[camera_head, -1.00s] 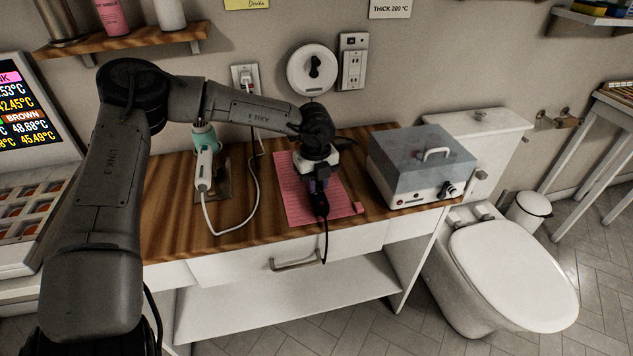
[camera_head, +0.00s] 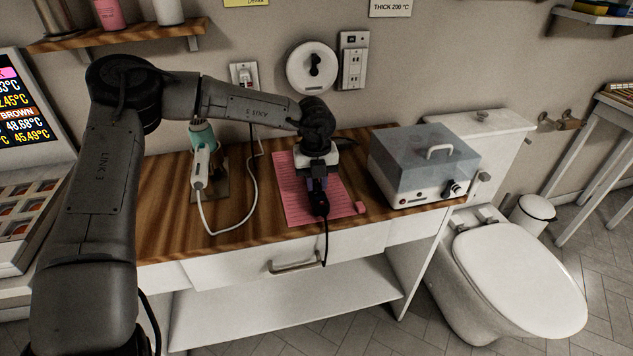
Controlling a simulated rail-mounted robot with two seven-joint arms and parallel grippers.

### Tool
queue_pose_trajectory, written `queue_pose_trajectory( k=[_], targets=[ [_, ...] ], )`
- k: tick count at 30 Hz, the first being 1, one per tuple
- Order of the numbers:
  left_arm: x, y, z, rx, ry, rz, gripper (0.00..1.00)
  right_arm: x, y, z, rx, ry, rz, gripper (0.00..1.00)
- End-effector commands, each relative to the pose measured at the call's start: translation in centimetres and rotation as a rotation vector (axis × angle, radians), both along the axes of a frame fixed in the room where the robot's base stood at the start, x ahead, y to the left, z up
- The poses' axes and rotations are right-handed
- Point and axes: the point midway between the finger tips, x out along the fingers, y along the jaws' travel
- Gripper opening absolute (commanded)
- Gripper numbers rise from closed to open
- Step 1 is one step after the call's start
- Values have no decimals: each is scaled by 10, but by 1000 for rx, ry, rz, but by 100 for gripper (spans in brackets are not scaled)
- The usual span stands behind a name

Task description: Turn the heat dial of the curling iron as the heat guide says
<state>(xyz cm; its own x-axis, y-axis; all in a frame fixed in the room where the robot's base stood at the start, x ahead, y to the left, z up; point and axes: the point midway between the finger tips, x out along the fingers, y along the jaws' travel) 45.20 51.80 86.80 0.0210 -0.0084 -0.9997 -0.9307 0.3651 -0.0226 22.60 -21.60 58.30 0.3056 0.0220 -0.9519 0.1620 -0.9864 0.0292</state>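My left gripper (camera_head: 319,200) points down over the pink ridged mat (camera_head: 294,196) on the wooden counter. Dark parts hide its fingertips, so I cannot tell whether it is open or shut, or whether it touches anything. A wall card (camera_head: 390,8) reads "THICK 200 °C", apparently part of the heat guide. My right gripper is not in view.
A white box with a clear lid (camera_head: 422,160) and a front knob (camera_head: 453,188) stands right of the mat. A white cord (camera_head: 246,205) loops across the counter (camera_head: 168,215). A toilet (camera_head: 520,265) is at right.

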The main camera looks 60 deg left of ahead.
Motion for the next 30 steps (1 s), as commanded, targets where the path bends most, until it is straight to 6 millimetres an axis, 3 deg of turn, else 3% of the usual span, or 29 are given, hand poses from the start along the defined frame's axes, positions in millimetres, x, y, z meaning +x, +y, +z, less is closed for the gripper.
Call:
queue_pose_trajectory(
  k=[8, 17, 22, 30],
  targets=[
    [0, 0, 0, 0, 0, 1, 47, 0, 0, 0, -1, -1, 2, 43],
    [0, 0, 4, 1, -1, 1, 47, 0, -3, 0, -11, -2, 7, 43],
    [0, 0, 28, 1, -5, 1, 47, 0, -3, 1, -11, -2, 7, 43],
    [-1, 1, 82, 3, -4, 2, 47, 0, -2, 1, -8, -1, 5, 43]
  ],
)
